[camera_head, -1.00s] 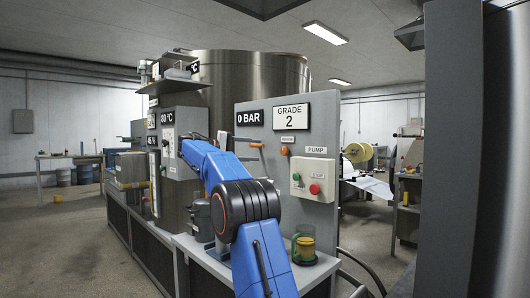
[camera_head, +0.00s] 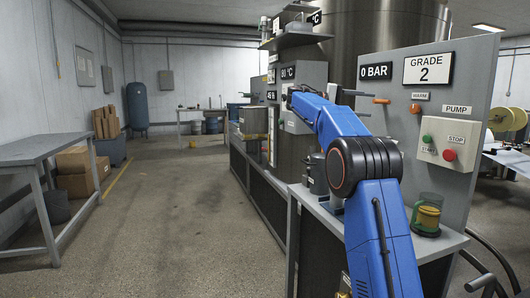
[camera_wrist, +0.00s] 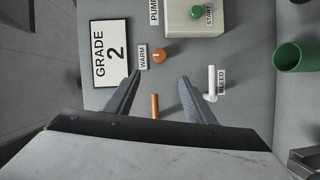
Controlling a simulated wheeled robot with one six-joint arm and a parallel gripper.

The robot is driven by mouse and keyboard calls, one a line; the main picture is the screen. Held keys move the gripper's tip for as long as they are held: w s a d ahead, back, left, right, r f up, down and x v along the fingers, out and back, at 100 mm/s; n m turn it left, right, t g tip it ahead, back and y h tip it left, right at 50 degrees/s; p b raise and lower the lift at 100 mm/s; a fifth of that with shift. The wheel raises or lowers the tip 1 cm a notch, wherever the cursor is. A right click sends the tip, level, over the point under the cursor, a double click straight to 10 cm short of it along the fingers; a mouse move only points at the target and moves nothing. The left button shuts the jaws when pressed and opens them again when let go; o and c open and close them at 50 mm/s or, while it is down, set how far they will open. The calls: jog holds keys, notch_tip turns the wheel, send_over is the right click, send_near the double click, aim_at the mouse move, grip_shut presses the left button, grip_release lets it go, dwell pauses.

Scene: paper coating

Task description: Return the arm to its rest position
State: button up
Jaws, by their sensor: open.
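My blue arm (camera_head: 380,235) rises from the bottom of the head view, bends at a dark joint and reaches up and left along the control panel (camera_head: 400,130). My gripper (camera_wrist: 160,76) shows in the wrist view with its two dark fingers apart and nothing held between them. It faces the grey panel. An orange handle (camera_wrist: 155,106) shows between the fingers, and a white BLEED handle (camera_wrist: 211,83) is by the right finger.
A start/stop pump box (camera_head: 447,143) and an orange WARM knob (camera_head: 415,108) are on the panel. A grey table (camera_head: 50,150) is at the left. The floor (camera_head: 160,220) between is open.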

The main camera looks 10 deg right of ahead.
jog(key=s+a+f+n+t+y, duration=0.1)
jog(key=s+a+f+t+y, duration=0.2)
jog(key=s+a+f, duration=0.7)
jog(key=s+a+f+n+t+y, duration=0.2)
jog(key=s+a+f+y, duration=0.6)
jog(key=s+f, duration=1)
jog(key=s+a+f+n+t+y, duration=0.2)
jog(key=s+a+f+t+y, duration=0.3)
jog(key=s+a+f, duration=0.8)
jog(key=s+f, duration=0.2)
jog(key=s, duration=0.4)
jog(key=shift+s+a, duration=0.2)
